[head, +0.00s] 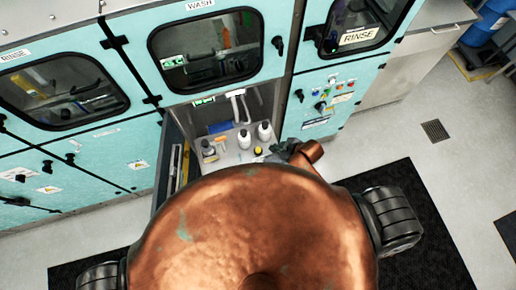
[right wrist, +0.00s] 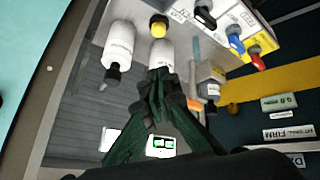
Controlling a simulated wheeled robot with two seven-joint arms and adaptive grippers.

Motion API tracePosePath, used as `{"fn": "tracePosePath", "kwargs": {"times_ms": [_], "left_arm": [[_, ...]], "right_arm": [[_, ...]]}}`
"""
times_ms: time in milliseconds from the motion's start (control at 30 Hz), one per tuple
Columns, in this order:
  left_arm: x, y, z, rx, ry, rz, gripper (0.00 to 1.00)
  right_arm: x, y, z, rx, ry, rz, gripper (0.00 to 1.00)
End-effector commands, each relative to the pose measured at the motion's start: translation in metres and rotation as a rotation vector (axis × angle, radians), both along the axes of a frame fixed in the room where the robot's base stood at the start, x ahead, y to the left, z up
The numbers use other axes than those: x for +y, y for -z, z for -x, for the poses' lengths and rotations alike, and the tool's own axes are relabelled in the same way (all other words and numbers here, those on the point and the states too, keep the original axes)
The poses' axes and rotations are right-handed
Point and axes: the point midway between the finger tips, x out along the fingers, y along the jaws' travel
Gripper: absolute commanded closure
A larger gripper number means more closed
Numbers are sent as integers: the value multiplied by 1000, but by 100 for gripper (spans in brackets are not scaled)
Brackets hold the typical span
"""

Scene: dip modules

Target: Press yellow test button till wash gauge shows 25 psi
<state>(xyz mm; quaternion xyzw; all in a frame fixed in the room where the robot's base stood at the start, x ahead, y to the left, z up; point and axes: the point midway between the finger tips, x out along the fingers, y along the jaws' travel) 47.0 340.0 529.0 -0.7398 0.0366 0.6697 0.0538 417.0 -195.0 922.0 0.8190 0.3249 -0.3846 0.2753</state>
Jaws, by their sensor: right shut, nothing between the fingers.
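A round yellow button (head: 258,150) with a dark rim sits on the light shelf of the open bay under the WASH window. It also shows at the top of the right wrist view (right wrist: 158,27). My right gripper (head: 272,153) is shut and empty, just right of the button in the head view. In the right wrist view its dark fingertips (right wrist: 158,76) meet over a white bottle, and a gap shows between them and the button. I cannot tell whether they touch the bottle. A small lit green display (head: 203,100) stands in the bay; its reading is too small to make out. My left gripper is not in view.
The open door (head: 172,165) bounds the bay on the left. A panel with coloured knobs (head: 333,94) is to the right.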

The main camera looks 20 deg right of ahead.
Motion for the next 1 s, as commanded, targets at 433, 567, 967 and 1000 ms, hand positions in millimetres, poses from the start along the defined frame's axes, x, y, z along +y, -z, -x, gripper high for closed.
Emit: {"fn": "tracePosePath", "kwargs": {"times_ms": [433, 567, 967, 1000], "left_arm": [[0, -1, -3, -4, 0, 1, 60], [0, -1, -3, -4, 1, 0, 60], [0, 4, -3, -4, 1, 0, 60], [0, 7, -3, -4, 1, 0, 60]], "right_arm": [[46, 54, -80, -304, -504, 118, 100], [45, 57, -81, -315, -515, 122, 100], [46, 62, -81, -312, -512, 121, 100], [46, 64, -81, -312, -512, 121, 100]]}}
